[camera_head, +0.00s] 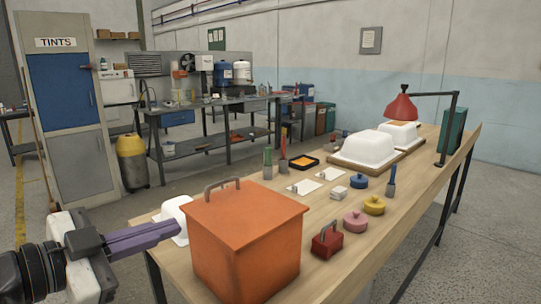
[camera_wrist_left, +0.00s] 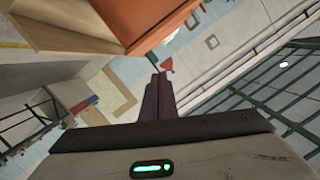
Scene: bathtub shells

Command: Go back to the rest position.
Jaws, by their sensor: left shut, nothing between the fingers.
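My left gripper (camera_head: 178,228) comes in from the lower left in the head view, beside the left side of a large orange lidded box (camera_head: 245,250) on the near end of the wooden table. Its purple fingers are together and hold nothing; they also show in the left wrist view (camera_wrist_left: 158,80). The box, with a grey handle on its lid, fills part of the top of the wrist view (camera_wrist_left: 165,12). Whether the fingers touch the box cannot be told. My right gripper is not in view.
The wooden table (camera_head: 335,262) carries a partly hidden white shell (camera_head: 176,212), a small red box (camera_head: 327,241), pink, yellow and blue pots, and larger white shells (camera_head: 368,150) farther back. A red lamp (camera_head: 401,108) stands at the far end. Grey floor (camera_head: 120,225) lies left of the table.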

